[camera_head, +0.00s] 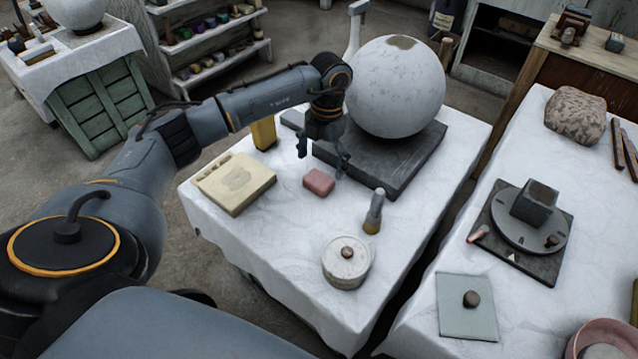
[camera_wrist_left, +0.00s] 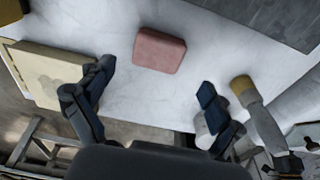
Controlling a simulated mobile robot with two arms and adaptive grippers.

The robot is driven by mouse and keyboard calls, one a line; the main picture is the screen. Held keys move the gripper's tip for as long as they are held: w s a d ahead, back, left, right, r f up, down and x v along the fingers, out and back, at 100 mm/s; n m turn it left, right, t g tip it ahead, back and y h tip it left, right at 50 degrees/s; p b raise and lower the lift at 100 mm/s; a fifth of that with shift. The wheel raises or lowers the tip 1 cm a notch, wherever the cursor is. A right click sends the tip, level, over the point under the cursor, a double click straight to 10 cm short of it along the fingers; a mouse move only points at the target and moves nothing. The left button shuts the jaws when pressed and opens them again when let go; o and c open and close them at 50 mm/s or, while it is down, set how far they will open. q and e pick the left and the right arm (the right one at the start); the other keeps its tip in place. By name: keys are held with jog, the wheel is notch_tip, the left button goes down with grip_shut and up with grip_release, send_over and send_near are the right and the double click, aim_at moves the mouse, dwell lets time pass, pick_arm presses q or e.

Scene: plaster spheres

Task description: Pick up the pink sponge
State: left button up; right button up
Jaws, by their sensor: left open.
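The pink sponge (camera_head: 319,182) is a small rounded block lying flat on the white marbled cloth of the near table (camera_head: 290,235), in front of the dark slab. In the left wrist view the sponge (camera_wrist_left: 159,50) lies beyond the fingertips, between their lines. My left gripper (camera_head: 322,160) is open and empty, pointing down just above and behind the sponge, apart from it. Its two spread fingers also show in the left wrist view (camera_wrist_left: 152,92). My right gripper does not show.
A large plaster sphere (camera_head: 395,87) rests on the dark slab (camera_head: 400,165) behind. A cream block (camera_head: 234,182) lies left, a yellow object (camera_head: 264,133) behind it. A brush-like tool (camera_head: 374,211) stands right, and a round white container (camera_head: 346,262) stands in front. Bare cloth surrounds the sponge's near side.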

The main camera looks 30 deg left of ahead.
aim_at(319, 178)
pick_arm(q)
jog(key=f, duration=0.2)
jog(key=f+b, duration=0.1)
jog(key=f, duration=0.2)
jog(key=shift+a+f, duration=0.2)
jog(key=shift+f, duration=0.1)
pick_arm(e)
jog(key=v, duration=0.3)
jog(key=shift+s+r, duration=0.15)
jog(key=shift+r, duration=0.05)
pick_arm(q)
jog(key=shift+c, duration=0.3)
jog(key=c, duration=0.8)
